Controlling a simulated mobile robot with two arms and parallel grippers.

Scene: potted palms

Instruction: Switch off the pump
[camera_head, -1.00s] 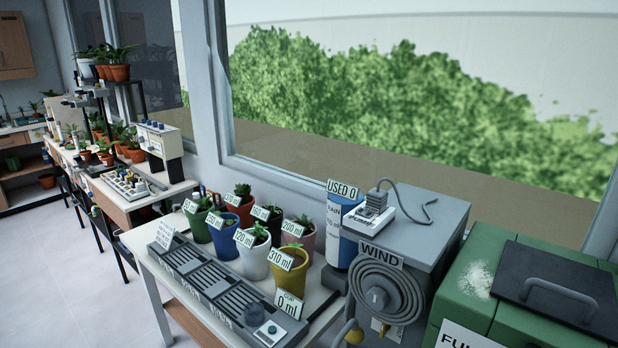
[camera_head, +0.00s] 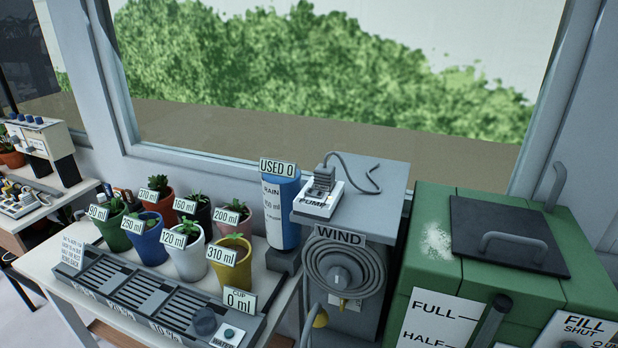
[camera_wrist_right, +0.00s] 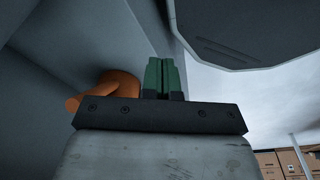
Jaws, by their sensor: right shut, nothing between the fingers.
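The pump switch box (camera_head: 322,197) is white, labelled PUMP, and sits on top of a grey cabinet (camera_head: 378,182). A dark grey block with a cord stands on the box; the switch position is too small to tell. My right gripper (camera_wrist_right: 165,75) shows in the right wrist view as two green fingers, shut with nothing between them. It is close to grey surfaces and an orange part (camera_wrist_right: 118,88); the pump box is not in that view. Neither gripper shows in the head view.
A hose reel (camera_head: 345,270) labelled WIND is on the cabinet's front. A blue rain cylinder (camera_head: 282,215) stands left of it. Several labelled pots stand on the left table (camera_head: 42,262). A green tank (camera_head: 425,235) with a dark lid is at the right.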

